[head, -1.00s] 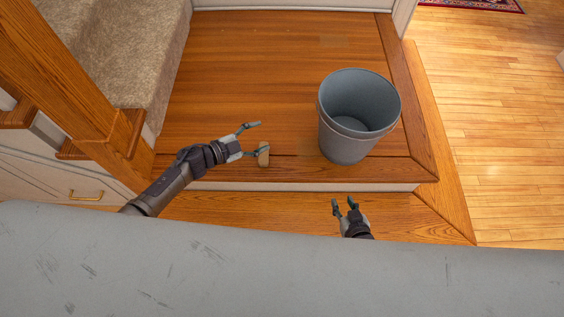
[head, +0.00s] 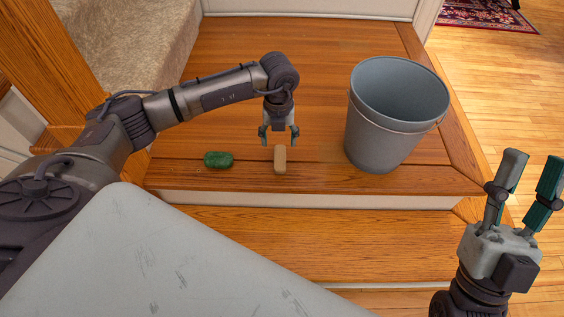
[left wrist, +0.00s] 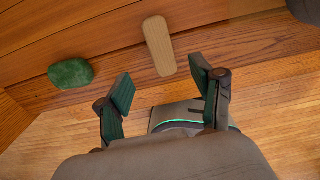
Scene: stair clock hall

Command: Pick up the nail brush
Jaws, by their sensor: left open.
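The nail brush (head: 280,160) looks like a small tan, wood-coloured block with rounded ends. It lies on the wooden landing near its front edge. My left gripper (head: 279,142) is open, pointing down just behind the brush in the head view, with nothing between its fingers. In the left wrist view the brush (left wrist: 159,46) lies beyond the open left fingertips (left wrist: 161,82), apart from them. Its bristles are not visible. My right gripper (head: 533,168) is open and empty at the lower right of the head view, away from the brush.
A green, soap-like lump (head: 218,160) lies left of the brush, also in the left wrist view (left wrist: 70,73). A grey bucket (head: 380,135) stands to the right. Carpeted stairs (head: 125,40) rise at the left. A lower wooden step (head: 300,240) lies in front.

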